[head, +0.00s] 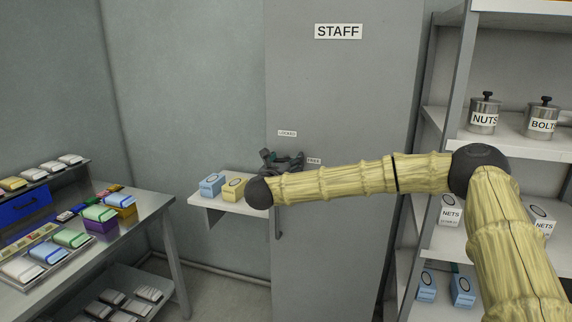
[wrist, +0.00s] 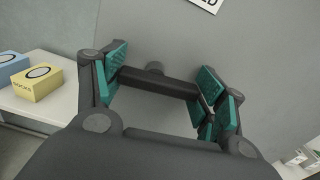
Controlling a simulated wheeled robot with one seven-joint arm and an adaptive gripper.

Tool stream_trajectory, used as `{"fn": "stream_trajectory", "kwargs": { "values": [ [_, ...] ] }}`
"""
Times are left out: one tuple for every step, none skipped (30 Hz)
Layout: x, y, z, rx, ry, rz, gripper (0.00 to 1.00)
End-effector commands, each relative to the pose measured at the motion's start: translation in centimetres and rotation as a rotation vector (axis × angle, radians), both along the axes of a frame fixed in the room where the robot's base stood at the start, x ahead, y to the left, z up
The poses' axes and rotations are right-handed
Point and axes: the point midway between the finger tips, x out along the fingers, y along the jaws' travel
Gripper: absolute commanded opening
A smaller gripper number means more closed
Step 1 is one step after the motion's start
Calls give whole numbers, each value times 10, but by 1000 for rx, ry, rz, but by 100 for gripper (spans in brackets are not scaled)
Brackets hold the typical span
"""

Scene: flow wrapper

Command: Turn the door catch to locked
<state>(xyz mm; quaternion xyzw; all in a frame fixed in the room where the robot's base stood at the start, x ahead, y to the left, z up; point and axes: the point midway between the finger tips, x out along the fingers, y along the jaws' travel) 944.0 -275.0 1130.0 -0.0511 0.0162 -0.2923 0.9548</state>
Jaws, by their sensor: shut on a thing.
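The door catch (wrist: 158,83) is a dark bar with a round knob-like hub behind it, on the grey door (head: 345,95). In the wrist view my gripper (wrist: 163,86) has its green-padded fingers at the two ends of the bar, shut on it. In the head view my gripper (head: 282,160) is at the door's left part, and it and my arm hide most of the catch. A "LOCKED" label (head: 287,133) is above the gripper and a "FREE" label (head: 314,161) is to its right. I cannot tell clearly which label the bar points to.
A wall shelf with a blue box (head: 212,185) and a yellow box (head: 234,188) is left of the door. A table (head: 160,205) with packs stands further left. A rack (head: 440,120) with tins and boxes stands right. A dark vertical handle (head: 278,222) is below the gripper.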

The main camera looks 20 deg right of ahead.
Motion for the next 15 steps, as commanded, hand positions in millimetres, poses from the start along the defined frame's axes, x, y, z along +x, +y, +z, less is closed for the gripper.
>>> {"fn": "stream_trajectory", "kwargs": {
  "values": [
    [0, 0, -1, -27, 15, 0, 47],
    [0, 0, -1, -46, 27, 0, 47],
    [0, 0, -1, -71, 45, 0, 47],
    [0, 0, -1, -91, 58, -1, 47],
    [0, 0, -1, -114, 73, -1, 47],
    [0, 0, 0, -144, 92, 0, 47],
    [0, 0, 0, -167, 108, 0, 47],
    [0, 0, 0, -191, 125, 0, 47],
    [0, 0, 0, -222, 146, 0, 47],
    [0, 1, 1, -246, 161, 1, 47],
    [0, 1, 1, -271, 178, 1, 47],
    [0, 1, 1, -302, 200, 1, 47],
    [0, 1, 2, -326, 216, 1, 47],
    [1, 1, 2, -349, 232, 0, 47],
    [1, 1, 2, -381, 254, 0, 47]
  ]
}}
